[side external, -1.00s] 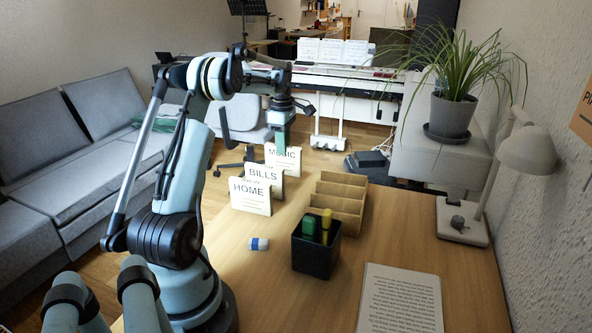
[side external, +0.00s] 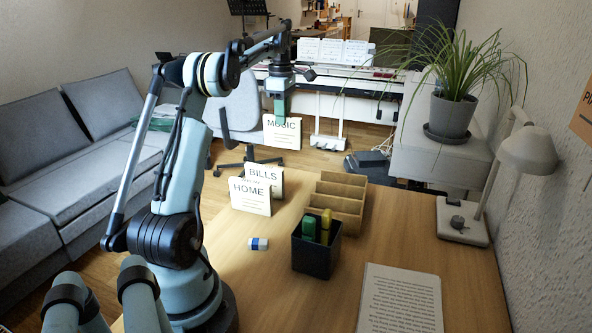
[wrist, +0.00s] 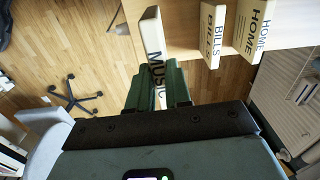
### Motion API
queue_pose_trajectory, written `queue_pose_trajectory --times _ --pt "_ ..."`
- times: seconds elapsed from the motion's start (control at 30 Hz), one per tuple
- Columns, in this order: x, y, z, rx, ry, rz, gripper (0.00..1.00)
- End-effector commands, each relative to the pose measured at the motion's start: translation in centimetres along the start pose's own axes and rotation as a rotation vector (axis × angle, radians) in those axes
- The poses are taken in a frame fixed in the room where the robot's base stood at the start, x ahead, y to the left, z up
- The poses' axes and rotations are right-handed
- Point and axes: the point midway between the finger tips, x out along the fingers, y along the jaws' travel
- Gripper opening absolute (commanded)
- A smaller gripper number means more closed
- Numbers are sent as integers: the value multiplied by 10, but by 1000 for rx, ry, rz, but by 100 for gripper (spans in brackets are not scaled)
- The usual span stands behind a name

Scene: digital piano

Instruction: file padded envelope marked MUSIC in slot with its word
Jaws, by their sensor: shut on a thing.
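The padded envelope marked MUSIC (side external: 282,133) is cream with black letters. My gripper (side external: 279,112) is shut on its top edge and holds it upright, raised above the table's far end. In the wrist view the MUSIC envelope (wrist: 152,40) sits between my green fingers (wrist: 158,92). The BILLS envelope (side external: 264,177) and the HOME envelope (side external: 250,196) stand upright on the table's left side. The wooden sorter (side external: 337,197) with several slots stands to the right of them. Its slots look empty, and no words on it are readable from here.
A black pen cup (side external: 315,257) with green and yellow markers stands in front of the sorter. A blue-and-white eraser (side external: 258,244) lies left of it. A printed sheet (side external: 400,300) and a lamp (side external: 463,220) are on the right.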

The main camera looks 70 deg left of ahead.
Motion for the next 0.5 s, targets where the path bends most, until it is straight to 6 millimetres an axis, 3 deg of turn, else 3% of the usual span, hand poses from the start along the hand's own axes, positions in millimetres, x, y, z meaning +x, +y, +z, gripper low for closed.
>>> queue_pose_trajectory --times 0.27,0.37,0.5 --pt "0 -1 4 1 0 0 0" --pt "-2 -4 19 2 0 0 0" --pt "-7 -17 58 -1 0 0 0"
